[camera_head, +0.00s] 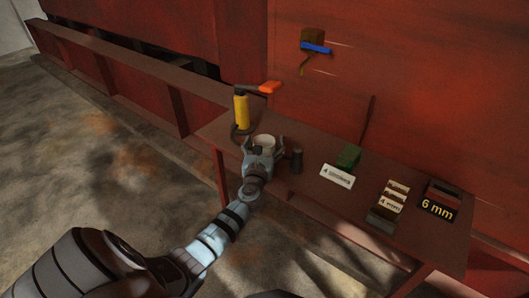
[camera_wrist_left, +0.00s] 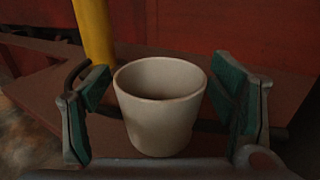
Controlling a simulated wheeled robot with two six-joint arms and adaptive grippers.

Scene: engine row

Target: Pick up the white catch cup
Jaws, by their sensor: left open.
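The white catch cup (camera_head: 264,140) stands upright on the red-brown table at its left part. It shows large in the left wrist view (camera_wrist_left: 160,112), between the two green-padded fingers of my left gripper (camera_wrist_left: 165,110). My left gripper (camera_head: 263,147) is open, with a finger on each side of the cup. A gap shows between the cup and each finger, wider on the left in the wrist view. My right gripper does not show.
A yellow cylinder (camera_head: 241,112) with an orange-tipped lever (camera_head: 270,87) stands behind the cup. A dark cylinder (camera_head: 297,161) is close to its right. Further right are a green block (camera_head: 349,157), a white label (camera_head: 337,177), small labelled pieces (camera_head: 392,196) and a "6 mm" box (camera_head: 438,208).

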